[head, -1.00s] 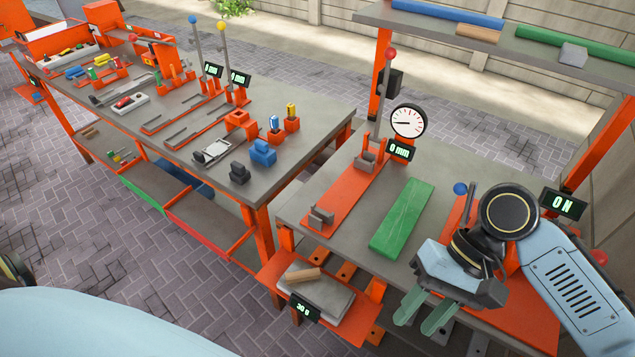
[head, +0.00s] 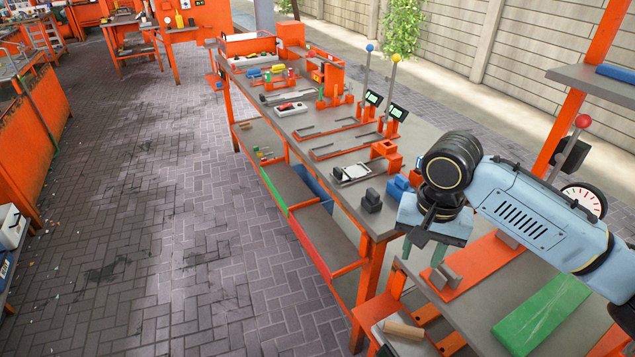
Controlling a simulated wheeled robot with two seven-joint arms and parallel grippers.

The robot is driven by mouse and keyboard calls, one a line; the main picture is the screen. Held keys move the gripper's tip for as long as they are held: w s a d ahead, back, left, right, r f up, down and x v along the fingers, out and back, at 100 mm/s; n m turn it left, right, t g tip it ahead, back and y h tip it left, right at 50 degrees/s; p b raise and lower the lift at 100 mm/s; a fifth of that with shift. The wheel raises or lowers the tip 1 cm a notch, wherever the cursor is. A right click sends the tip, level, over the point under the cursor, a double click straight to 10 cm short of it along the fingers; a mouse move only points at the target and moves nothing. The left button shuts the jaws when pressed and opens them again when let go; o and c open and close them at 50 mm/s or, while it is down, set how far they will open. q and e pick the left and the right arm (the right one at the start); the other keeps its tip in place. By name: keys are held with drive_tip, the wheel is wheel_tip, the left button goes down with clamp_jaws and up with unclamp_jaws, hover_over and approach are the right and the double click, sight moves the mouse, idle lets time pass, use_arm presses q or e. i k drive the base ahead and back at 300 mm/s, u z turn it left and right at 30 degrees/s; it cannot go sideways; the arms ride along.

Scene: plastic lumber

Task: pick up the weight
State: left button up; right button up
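No thing in view is plainly marked as the weight. A dark grey block with a raised grip (head: 371,202) stands at the near end of the long grey workbench (head: 330,222), and a similar blue block (head: 397,188) stands beside it, partly hidden by my arm. I cannot tell if either is the weight. My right gripper (head: 423,250) points down near that bench corner, to the right of the dark block and apart from it. Its two green fingers are spread with nothing visible between them. My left gripper is out of view.
A second bench at right holds an orange strip (head: 470,264), a green plank (head: 541,316) and a dial gauge (head: 584,200). A low shelf with a wooden piece (head: 403,329) is below. Brick paving (head: 180,230) at left is mostly clear.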

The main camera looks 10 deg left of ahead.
sight(396, 188)
drive_tip(key=u, duration=0.75)
drive_tip(key=i, duration=2)
drive_tip(key=z, duration=2.05)
